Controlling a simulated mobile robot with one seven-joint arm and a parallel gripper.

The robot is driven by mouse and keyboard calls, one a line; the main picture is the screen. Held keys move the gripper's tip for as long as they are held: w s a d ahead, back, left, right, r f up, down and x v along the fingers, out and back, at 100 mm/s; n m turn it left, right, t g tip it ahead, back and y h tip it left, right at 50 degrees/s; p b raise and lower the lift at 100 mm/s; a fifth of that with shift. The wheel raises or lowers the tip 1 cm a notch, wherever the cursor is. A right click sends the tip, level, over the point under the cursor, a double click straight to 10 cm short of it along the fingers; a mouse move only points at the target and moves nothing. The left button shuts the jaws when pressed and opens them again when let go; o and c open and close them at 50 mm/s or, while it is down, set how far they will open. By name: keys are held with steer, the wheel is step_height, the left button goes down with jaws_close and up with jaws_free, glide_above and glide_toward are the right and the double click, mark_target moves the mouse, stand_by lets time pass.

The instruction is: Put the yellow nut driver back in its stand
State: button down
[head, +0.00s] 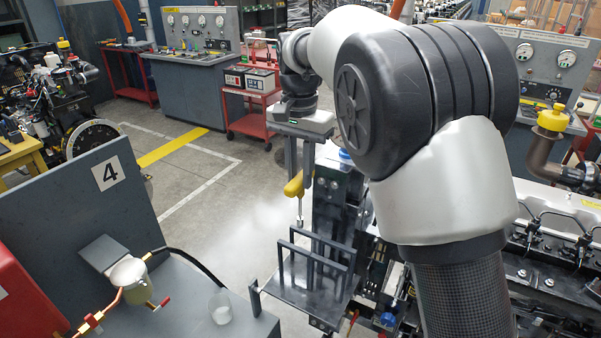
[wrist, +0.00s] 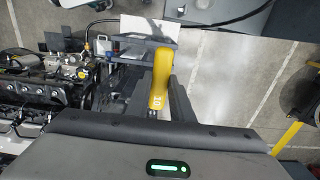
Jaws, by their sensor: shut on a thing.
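The yellow nut driver (head: 293,187) is in my gripper (head: 299,180), its handle between the two fingers. Its metal shaft points down, and the handle looks tilted. In the wrist view the yellow handle (wrist: 160,85) shows a white "10" and lies between the fingers. A dark metal rack with upright bar frames (head: 312,262), which looks like the stand, is below the gripper. The shaft tip appears above or just behind its bars; I cannot tell the exact gap. The stand's holes are not clear in either view.
A diesel engine (head: 545,240) is at the right. Open floor (head: 215,185) lies left of the gripper. A red cart (head: 250,105) stands behind.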

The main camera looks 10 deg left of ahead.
mark_target(300, 227)
steer(key=shift+s+f, duration=0.15)
steer(key=shift+f, duration=2.3)
steer(key=shift+f+b, duration=2.9)
steer(key=shift+f, duration=2.85)
steer(key=c, duration=1.1)
jaws_free()
steer(key=shift+r, duration=0.15)
